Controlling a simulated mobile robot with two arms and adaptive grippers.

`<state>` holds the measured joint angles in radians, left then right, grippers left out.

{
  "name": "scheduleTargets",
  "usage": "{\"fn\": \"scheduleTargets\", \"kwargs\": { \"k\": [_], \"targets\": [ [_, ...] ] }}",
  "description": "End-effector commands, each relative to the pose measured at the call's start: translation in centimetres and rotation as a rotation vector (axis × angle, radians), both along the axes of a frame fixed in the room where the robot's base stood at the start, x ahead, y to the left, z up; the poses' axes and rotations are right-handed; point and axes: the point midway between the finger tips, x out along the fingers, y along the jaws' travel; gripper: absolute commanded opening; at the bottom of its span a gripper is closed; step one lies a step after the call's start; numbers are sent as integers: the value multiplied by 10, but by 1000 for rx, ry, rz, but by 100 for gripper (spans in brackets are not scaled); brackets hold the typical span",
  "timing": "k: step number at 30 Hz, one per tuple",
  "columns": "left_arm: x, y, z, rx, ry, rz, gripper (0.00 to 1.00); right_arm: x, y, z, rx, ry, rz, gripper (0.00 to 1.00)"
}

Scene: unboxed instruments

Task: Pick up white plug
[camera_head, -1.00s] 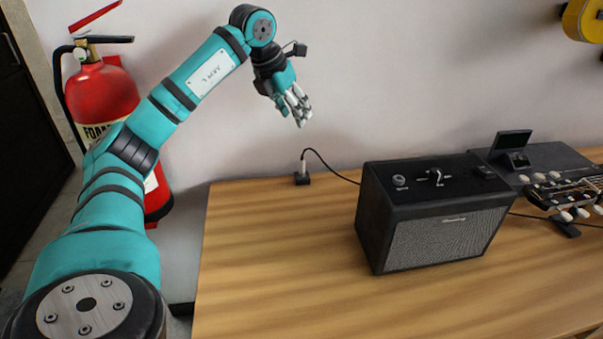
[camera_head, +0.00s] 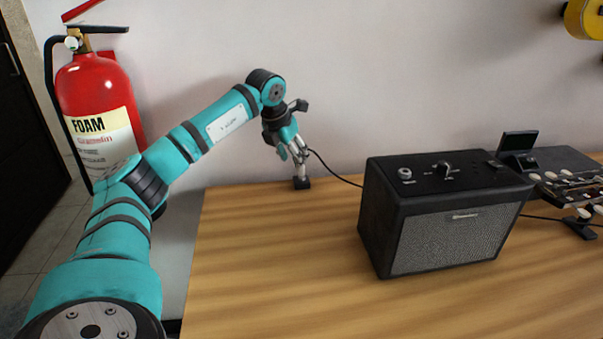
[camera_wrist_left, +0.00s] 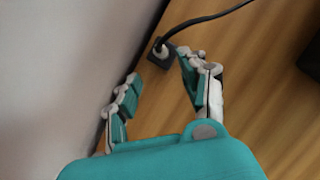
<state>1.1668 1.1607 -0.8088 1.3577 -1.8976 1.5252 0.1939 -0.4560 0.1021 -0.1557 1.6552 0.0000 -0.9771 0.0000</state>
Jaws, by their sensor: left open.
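The white plug (camera_head: 301,173) stands upright in a small black socket block (camera_head: 301,184) at the back left of the table, close to the wall. A black cable (camera_head: 336,178) runs from its top to the right. My left gripper (camera_head: 293,154) points down just above the plug and partly covers it. In the left wrist view the fingers of my left gripper (camera_wrist_left: 160,74) are apart, with nothing between them. The socket block (camera_wrist_left: 160,53) shows just beyond the fingertips, nearer the right finger. The plug is hard to make out there. My right gripper is not in view.
A black amplifier (camera_head: 445,215) stands right of the socket on the wooden table (camera_head: 270,270). A dark device (camera_head: 520,155) and a guitar headstock (camera_head: 572,188) lie further right. A red fire extinguisher (camera_head: 98,100) stands left of the table. The front left of the table is clear.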

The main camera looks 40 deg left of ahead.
Motion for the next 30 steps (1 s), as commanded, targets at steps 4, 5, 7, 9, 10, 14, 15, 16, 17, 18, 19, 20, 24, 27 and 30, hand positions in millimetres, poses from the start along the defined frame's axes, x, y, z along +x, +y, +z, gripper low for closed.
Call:
{"fn": "scheduleTargets", "kwargs": {
  "k": [4,5,7,9,10,14,15,16,17,18,19,20,24,27,30],
  "targets": [
    [5,-1,-8,0,0,-2,44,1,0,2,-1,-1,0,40],
    [8,-1,-10,-1,0,-3,44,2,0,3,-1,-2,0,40],
    [15,-2,-19,0,1,-2,44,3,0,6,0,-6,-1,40],
    [23,-3,-27,-2,1,-2,44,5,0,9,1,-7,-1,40],
    [26,-3,-31,-2,1,-1,44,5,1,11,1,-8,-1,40],
    [30,-1,-44,0,0,-1,44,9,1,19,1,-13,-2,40],
    [31,-1,-46,0,0,-1,44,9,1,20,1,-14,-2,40],
    [31,-1,-47,0,0,-1,44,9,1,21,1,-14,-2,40],
    [31,-1,-47,1,-1,-1,44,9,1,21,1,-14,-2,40],
    [31,-1,-47,1,-1,-1,44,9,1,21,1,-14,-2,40],
    [31,-1,-47,0,-1,-1,44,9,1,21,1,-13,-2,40],
    [31,-1,-47,0,-1,-1,44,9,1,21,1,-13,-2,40],
    [31,-1,-47,0,-1,-1,37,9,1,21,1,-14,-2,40],
    [31,-1,-47,0,-1,-1,24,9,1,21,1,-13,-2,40],
    [31,-1,-47,0,-1,-1,11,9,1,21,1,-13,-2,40]
  ]
}}
